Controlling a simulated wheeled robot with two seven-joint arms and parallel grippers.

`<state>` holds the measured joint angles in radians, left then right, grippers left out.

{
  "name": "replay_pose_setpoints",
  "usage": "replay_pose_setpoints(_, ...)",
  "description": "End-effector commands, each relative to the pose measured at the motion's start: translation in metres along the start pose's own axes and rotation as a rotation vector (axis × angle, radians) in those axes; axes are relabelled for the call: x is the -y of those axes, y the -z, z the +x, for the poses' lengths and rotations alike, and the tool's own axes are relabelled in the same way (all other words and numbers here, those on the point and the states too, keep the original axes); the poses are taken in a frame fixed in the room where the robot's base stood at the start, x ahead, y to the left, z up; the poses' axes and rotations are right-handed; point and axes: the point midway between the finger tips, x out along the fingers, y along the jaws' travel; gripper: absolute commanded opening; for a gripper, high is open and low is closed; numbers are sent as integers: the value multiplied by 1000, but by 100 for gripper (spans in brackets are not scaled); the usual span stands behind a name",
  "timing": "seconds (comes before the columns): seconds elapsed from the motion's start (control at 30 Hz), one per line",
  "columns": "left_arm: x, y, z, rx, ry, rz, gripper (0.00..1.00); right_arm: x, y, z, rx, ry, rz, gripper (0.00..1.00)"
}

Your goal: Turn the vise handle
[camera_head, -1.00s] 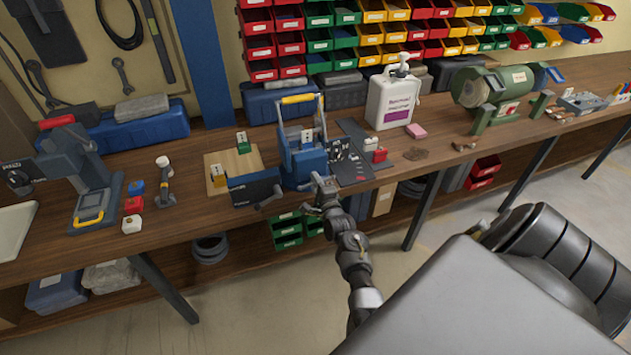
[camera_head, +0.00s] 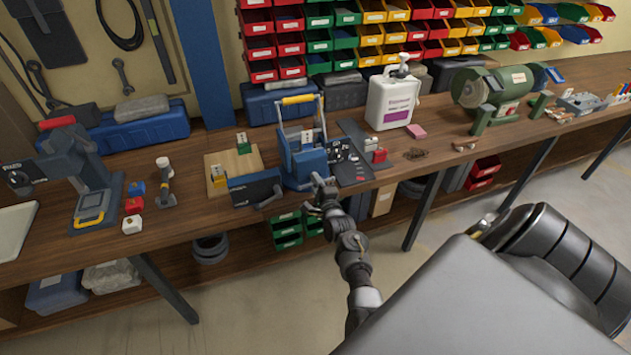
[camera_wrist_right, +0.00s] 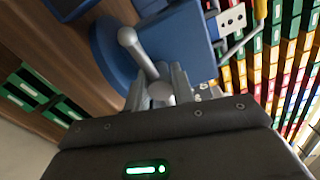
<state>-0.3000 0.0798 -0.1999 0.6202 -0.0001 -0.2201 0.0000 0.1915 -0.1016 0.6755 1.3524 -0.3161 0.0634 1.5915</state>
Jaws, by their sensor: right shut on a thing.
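The blue vise (camera_head: 305,168) stands at the front edge of the wooden workbench in the head view. It fills the upper middle of the right wrist view (camera_wrist_right: 185,45). Its grey handle (camera_wrist_right: 137,48) is a bar with a rounded knob at the upper end. My right gripper (camera_head: 320,181) is at the front of the vise, just beyond the bench edge. In the right wrist view its fingers (camera_wrist_right: 159,88) are shut on the lower end of the handle. The fingers and gripper body hide part of that end. My left gripper is not in view.
A dark blue box (camera_head: 254,188) stands just left of the vise. A black board (camera_head: 352,172) lies to its right. A white jug (camera_head: 392,100) and green bench grinder (camera_head: 493,92) stand farther right. Green bins (camera_head: 287,232) sit on the shelf below.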

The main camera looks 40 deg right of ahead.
Motion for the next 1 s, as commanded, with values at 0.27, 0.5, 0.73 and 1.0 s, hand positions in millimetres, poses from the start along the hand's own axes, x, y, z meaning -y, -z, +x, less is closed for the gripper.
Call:
replay_pose_setpoints(0.27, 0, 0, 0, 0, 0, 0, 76, -6, 3, -3, -6, -13, 1, 43)
replay_pose_setpoints(0.5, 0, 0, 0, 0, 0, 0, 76, -3, 0, -1, -1, -6, 0, 46)
replay_pose_setpoints(0.73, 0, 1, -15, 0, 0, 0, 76, 1, 0, -18, -4, -7, 0, 46)
replay_pose_setpoints(1.0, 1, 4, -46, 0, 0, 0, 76, 2, 1, -72, -4, -9, 0, 46)
